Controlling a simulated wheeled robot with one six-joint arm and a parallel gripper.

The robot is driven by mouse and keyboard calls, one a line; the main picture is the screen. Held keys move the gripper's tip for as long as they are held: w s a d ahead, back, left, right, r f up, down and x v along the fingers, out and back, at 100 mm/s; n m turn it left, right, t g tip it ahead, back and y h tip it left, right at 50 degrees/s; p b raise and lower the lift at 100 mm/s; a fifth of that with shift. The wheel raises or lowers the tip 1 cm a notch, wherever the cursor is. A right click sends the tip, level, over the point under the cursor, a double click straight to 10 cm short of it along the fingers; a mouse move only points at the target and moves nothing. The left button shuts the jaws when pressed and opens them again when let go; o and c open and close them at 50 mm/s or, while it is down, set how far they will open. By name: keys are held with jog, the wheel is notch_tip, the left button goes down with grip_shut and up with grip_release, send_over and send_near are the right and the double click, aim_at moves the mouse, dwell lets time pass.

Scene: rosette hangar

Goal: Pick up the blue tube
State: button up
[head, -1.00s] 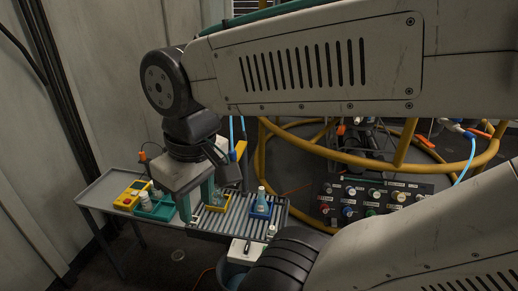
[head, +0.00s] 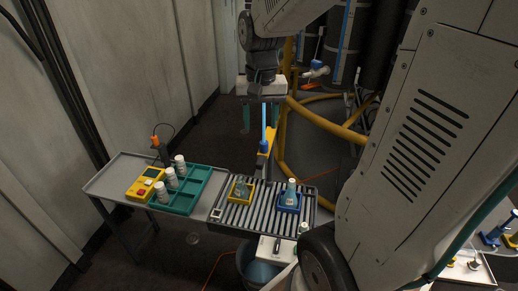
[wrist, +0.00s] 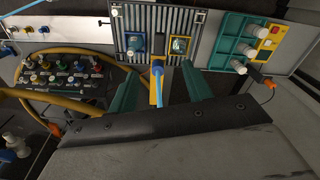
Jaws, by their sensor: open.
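The light blue tube (head: 264,125) stands upright in a dark blue holder (head: 264,148) on a yellow bracket (head: 265,160) behind the roller table. My gripper (head: 264,131) is open, with its two teal fingers pointing down, one on each side of the tube in the head view. In the wrist view the tube (wrist: 159,88) also shows between the spread fingers of my gripper (wrist: 158,70). Neither finger appears to touch it. I cannot tell exactly how deep the tube sits between them.
The roller table (head: 262,222) holds a flask in a blue tray (head: 289,203) and a yellow tray (head: 240,191). A teal rack (head: 190,198) with white bottles and a yellow device (head: 146,184) are at left.

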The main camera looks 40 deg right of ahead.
jog(key=m, duration=0.2)
send_over(264, 142)
jog(key=f, duration=0.3)
jog(key=shift+d+f, duration=0.2)
jog(key=shift+w+d+f, duration=0.15)
jog(key=shift+f, duration=0.2)
jog(key=f, duration=0.7)
jog(key=shift+a+f, duration=0.15)
jog(key=shift+a, duration=0.2)
jog(key=c, duration=1)
